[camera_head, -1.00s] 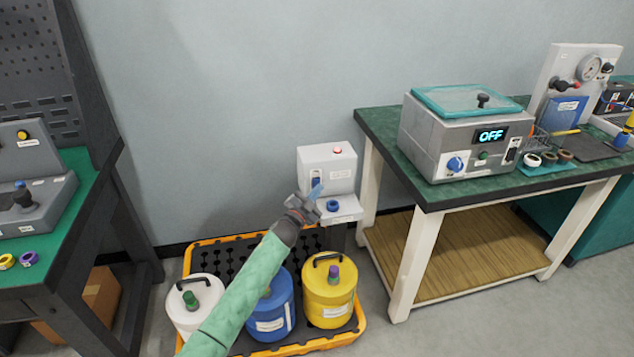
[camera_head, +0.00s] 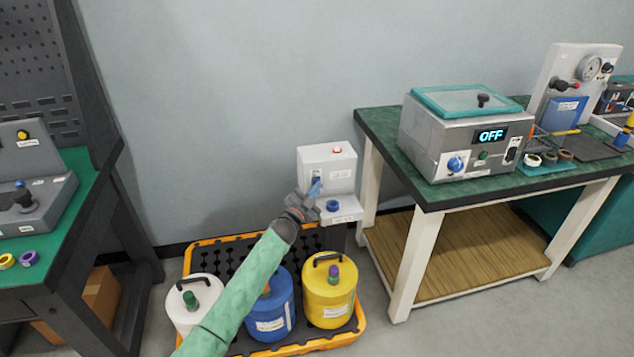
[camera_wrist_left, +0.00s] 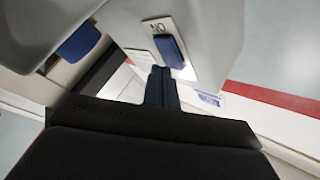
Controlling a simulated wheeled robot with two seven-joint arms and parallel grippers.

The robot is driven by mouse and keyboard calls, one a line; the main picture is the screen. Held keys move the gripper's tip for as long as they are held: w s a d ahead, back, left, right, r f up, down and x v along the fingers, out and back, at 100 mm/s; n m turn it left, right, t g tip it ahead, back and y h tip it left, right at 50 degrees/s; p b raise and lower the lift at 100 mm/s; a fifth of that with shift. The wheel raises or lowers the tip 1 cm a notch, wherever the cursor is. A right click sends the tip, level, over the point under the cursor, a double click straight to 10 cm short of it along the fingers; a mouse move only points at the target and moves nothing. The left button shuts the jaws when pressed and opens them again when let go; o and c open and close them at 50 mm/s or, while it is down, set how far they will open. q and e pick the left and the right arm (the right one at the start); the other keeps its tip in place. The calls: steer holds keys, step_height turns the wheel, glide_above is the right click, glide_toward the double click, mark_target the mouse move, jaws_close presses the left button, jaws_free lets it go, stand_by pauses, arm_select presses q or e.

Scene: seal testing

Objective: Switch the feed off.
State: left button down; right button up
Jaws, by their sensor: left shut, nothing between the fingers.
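The feed unit is a pale grey box (camera_head: 338,165) against the wall, with a red button (camera_head: 337,150) on top and a blue knob (camera_head: 333,206) on its lower ledge. In the left wrist view its blue rocker switch (camera_wrist_left: 170,51) sits on a white plate marked with lettering that looks like "NO" from this angle. My left gripper (camera_head: 316,190) is in front of the box, beside the switch. Its shut fingertips (camera_wrist_left: 162,75) are just below the switch in the left wrist view; I cannot tell whether they touch. My right gripper is not in view.
White (camera_head: 196,310), blue (camera_head: 271,318) and yellow (camera_head: 330,295) containers stand in an orange-edged tray (camera_head: 358,325) below my left arm. A green-topped table (camera_head: 385,130) with a bath reading OFF (camera_head: 455,135) stands right. A dark bench (camera_head: 85,225) stands left.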

arm_select(q)
steer(key=shift+w, duration=0.2)
steer(key=shift+s, duration=0.1)
stand_by(0.4)
steer(key=shift+s, duration=0.1)
steer(key=shift+s+d, duration=0.15)
steer(key=shift+s, duration=0.4)
steer(key=shift+f, duration=0.1)
